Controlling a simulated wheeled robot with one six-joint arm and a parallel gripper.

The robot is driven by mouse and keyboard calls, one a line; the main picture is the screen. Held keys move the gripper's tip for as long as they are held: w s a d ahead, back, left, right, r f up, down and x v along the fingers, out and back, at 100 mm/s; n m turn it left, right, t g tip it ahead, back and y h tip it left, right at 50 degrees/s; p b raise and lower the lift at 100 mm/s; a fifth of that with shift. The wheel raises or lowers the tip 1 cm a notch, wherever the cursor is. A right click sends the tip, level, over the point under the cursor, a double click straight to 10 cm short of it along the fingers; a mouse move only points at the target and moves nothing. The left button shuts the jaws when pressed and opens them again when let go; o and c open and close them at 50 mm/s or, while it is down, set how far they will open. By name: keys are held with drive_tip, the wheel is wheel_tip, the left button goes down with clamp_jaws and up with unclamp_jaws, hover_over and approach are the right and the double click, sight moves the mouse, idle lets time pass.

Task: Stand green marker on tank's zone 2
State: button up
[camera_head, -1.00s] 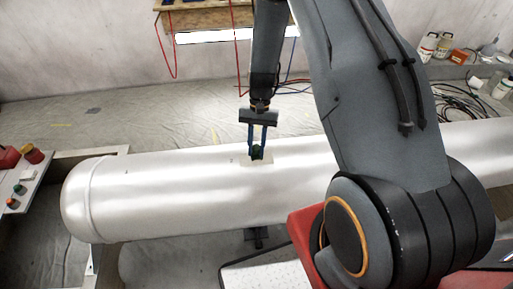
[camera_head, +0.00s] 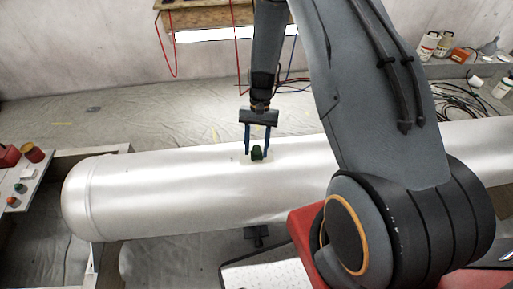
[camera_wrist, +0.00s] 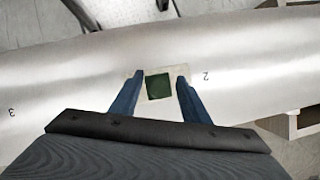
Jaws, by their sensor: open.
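The silver tank (camera_head: 160,195) lies across the head view. The green marker (camera_head: 257,153) stands on a pale square patch on top of the tank. In the wrist view the marker (camera_wrist: 159,87) shows from above as a dark green square inside the pale patch (camera_wrist: 152,71), beside a printed "2" (camera_wrist: 206,77). My gripper (camera_head: 257,154) is open, with one blue finger on each side of the marker. In the wrist view gaps show between the marker and both fingertips (camera_wrist: 160,76).
A printed "3" (camera_wrist: 12,112) is on the tank farther left in the wrist view. A side table (camera_head: 20,185) with small coloured pieces and a red-brown container (camera_head: 33,153) stands at the left. Bottles (camera_head: 428,46) and cables (camera_head: 455,103) are at the right back.

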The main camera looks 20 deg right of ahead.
drive_tip(key=b+v, duration=0.3)
drive_tip(key=v, duration=0.8)
drive_tip(key=s+a+r+n+t+h, duration=0.1)
drive_tip(key=s+r+n+t, duration=0.1)
drive_tip(key=s+r, duration=0.4)
drive_tip(key=s+a+r+n+t+h, duration=0.1)
drive_tip(key=s+r+n+t, duration=0.1)
drive_tip(key=s+r, duration=0.4)
drive_tip(key=s+n, duration=0.1)
drive_tip(key=s, duration=0.3)
drive_tip(key=shift+s+n+t, duration=0.3)
drive_tip(key=shift+s+n, duration=0.1)
drive_tip(key=shift+a, duration=0.1)
